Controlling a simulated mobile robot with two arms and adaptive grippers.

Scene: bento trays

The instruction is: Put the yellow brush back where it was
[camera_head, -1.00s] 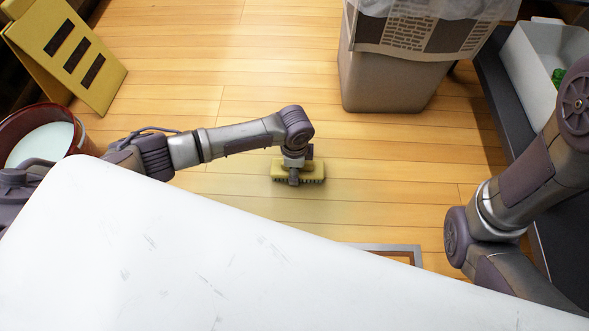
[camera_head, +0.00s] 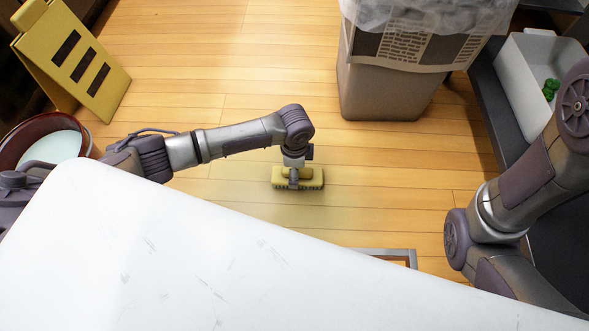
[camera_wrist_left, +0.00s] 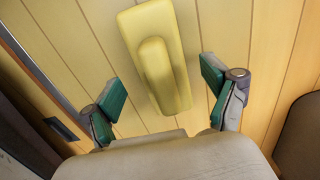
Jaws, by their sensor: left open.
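The yellow brush (camera_head: 313,178) lies on the wooden floor below my left arm in the head view, with its bristle edge toward the bottom of the picture. My left gripper (camera_head: 293,176) is over it and partly hides it. In the left wrist view, the brush (camera_wrist_left: 180,85) shows its long block and raised handle, lying at a slant beyond the fingers. The green-padded fingers of the left gripper (camera_wrist_left: 163,84) are spread apart, one to each side of the brush's near end, with no visible contact. My right arm shows at the right, but its gripper is out of view.
A lined bin (camera_head: 385,98) stands ahead to the right, and a yellow floor sign (camera_head: 95,90) at the upper left. A red bucket (camera_head: 22,132) is at the left. A white crate (camera_head: 518,85) sits on a dark shelf at right. A grey frame (camera_head: 400,252) shows low. Floor around the brush is clear.

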